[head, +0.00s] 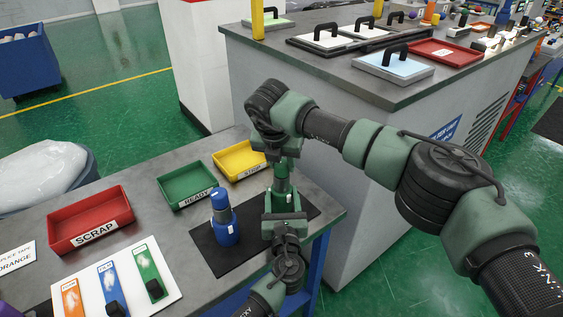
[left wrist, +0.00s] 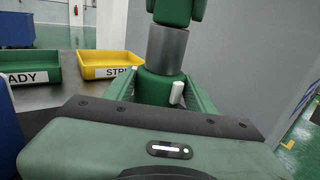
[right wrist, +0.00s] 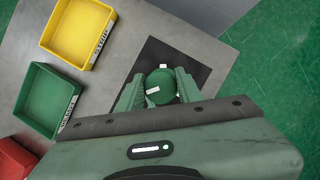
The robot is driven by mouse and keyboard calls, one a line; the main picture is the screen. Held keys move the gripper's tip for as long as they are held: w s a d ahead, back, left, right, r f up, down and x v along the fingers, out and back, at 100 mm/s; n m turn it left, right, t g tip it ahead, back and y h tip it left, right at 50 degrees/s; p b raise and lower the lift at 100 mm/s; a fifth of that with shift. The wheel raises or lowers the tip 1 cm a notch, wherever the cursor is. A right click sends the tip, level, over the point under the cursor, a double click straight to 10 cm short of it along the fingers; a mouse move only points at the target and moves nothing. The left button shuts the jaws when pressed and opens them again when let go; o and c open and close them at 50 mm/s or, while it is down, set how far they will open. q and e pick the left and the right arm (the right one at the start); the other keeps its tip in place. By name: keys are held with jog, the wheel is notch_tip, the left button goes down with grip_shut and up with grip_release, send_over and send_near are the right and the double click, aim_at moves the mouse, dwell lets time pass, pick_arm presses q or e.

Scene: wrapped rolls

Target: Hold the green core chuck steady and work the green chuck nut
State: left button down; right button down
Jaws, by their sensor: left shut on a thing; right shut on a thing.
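The green core chuck (head: 283,187) stands upright on the black mat. In the left wrist view its green lower body (left wrist: 157,86) sits between my left fingers, with a grey metal sleeve above it. My left gripper (head: 283,203) is shut on this body, low down. The green chuck nut (right wrist: 161,88) shows from above in the right wrist view as a round green cap with white marks. My right gripper (head: 284,152) is shut on the nut from above, over my left gripper. In the head view the nut is largely hidden by the right gripper.
A blue chuck (head: 223,218) stands on the black mat (head: 207,252), close left of the grippers. Red scrap (head: 90,216), green ready (head: 187,183) and yellow (head: 239,158) trays line the table. A white board (head: 128,296) with coloured strips lies in front. A grey cabinet stands behind.

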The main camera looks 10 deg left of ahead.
jog(key=shift+m+g+h, duration=0.3)
jog(key=shift+m+h, duration=0.5)
jog(key=shift+m, duration=1.4)
jog(key=c, duration=0.9)
grip_release()
jog(key=shift+c, duration=0.2)
jog(key=v, duration=1.2)
